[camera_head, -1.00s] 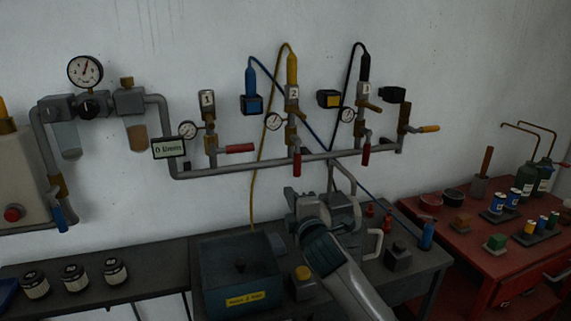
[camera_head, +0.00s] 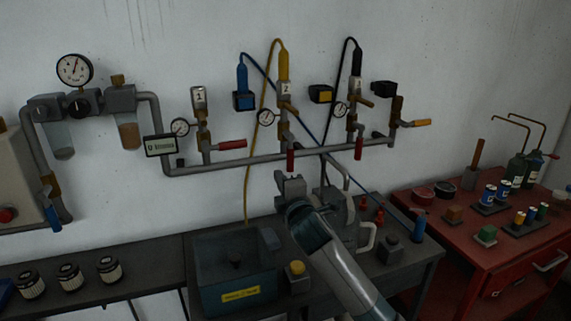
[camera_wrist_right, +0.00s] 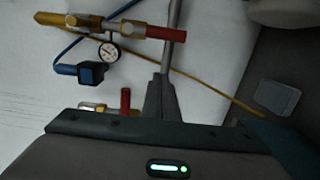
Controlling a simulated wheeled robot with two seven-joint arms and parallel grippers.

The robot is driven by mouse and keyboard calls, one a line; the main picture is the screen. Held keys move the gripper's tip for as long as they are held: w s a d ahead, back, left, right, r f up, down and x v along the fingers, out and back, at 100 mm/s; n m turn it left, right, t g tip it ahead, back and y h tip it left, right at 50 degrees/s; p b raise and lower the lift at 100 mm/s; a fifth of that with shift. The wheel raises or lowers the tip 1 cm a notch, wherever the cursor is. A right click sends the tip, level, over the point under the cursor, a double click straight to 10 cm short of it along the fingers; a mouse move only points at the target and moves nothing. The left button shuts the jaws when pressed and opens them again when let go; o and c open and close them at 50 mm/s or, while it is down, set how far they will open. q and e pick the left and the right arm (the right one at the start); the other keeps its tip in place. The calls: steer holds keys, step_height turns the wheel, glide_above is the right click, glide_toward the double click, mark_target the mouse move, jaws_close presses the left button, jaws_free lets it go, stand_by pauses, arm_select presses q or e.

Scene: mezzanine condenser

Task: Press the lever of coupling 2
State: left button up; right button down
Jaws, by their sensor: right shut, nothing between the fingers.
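Coupling 2 (camera_head: 285,90) is on the wall pipe, with a white tag "2" and a yellow plug (camera_head: 283,65) with a yellow hose standing in its top. Its short brass lever (camera_head: 290,107) sticks out below the tag. A red valve handle (camera_head: 290,160) hangs down below it. My right gripper (camera_head: 283,177) is shut and empty, just below that red handle and in front of the wall. In the right wrist view my shut fingers (camera_wrist_right: 160,98) point toward the pipe, and the yellow plug (camera_wrist_right: 48,18) shows at top left. My left gripper is out of view.
Coupling 1 (camera_head: 199,97) with a red handle stands left and coupling 3 (camera_head: 357,86) right on the same pipe (camera_head: 235,163). A gauge (camera_head: 266,117) sits beside coupling 2. A blue box (camera_head: 237,290) stands on the bench below. A red table (camera_head: 450,235) is at right.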

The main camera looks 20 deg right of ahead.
mark_target(290, 153)
steer(key=w+d+p, duration=0.4)
steer(key=w, duration=0.3)
steer(key=shift+w, duration=0.35)
steer(key=shift+f, duration=0.1)
steer(key=shift+w+d, duration=0.1)
